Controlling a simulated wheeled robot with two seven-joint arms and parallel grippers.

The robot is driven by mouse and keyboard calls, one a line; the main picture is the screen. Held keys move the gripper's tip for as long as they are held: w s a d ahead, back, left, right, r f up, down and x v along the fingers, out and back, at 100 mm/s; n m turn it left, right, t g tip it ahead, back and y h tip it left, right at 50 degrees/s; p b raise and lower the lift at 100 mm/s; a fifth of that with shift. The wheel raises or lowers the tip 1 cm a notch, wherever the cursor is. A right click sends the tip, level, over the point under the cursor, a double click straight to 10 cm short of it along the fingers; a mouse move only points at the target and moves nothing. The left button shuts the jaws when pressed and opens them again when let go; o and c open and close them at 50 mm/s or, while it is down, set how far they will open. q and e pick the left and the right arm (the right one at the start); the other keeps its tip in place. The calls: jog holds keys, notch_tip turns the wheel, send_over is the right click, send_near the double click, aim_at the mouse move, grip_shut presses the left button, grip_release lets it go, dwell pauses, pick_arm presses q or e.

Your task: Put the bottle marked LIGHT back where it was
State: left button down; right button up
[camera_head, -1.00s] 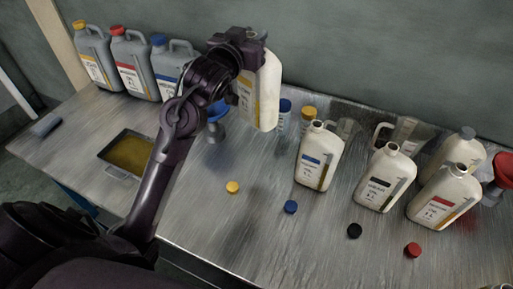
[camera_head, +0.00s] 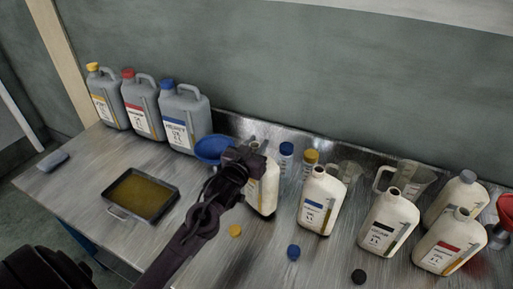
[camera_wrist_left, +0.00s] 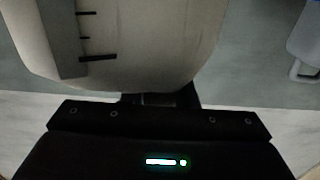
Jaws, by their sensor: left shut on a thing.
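A cream bottle (camera_head: 267,192) with a yellow-striped label is at the left end of the row of cream bottles, behind the yellow cap (camera_head: 235,230). Its label wording is hidden, so I cannot read LIGHT on it. My left gripper (camera_head: 248,160) is shut on it near its top and covers part of it. The bottle looks upright, with its base at or just above the table; I cannot tell if it touches. In the left wrist view the bottle's pale body (camera_wrist_left: 140,45) with dark marks fills the upper left. My right gripper is not in view.
Blue-, black- and red-labelled cream bottles (camera_head: 322,203) (camera_head: 388,222) (camera_head: 450,245) stand to the right. Blue (camera_head: 293,252) and black (camera_head: 358,276) caps lie in front. A blue funnel (camera_head: 211,148), grey jugs (camera_head: 184,120) and an oil tray (camera_head: 112,203) are left.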

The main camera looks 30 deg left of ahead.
pick_arm(q)
jog(key=shift+f, duration=0.6)
jog(key=shift+f, duration=0.15)
jog(key=c, duration=1.1)
grip_release()
jog(key=shift+c, duration=0.2)
jog(key=shift+s, duration=0.35)
jog(key=s+b, duration=0.2)
jog(key=s, duration=0.9)
jog(key=shift+s+d+b, duration=0.2)
jog(key=shift+d+b, duration=0.1)
jog(key=shift+d, duration=0.1)
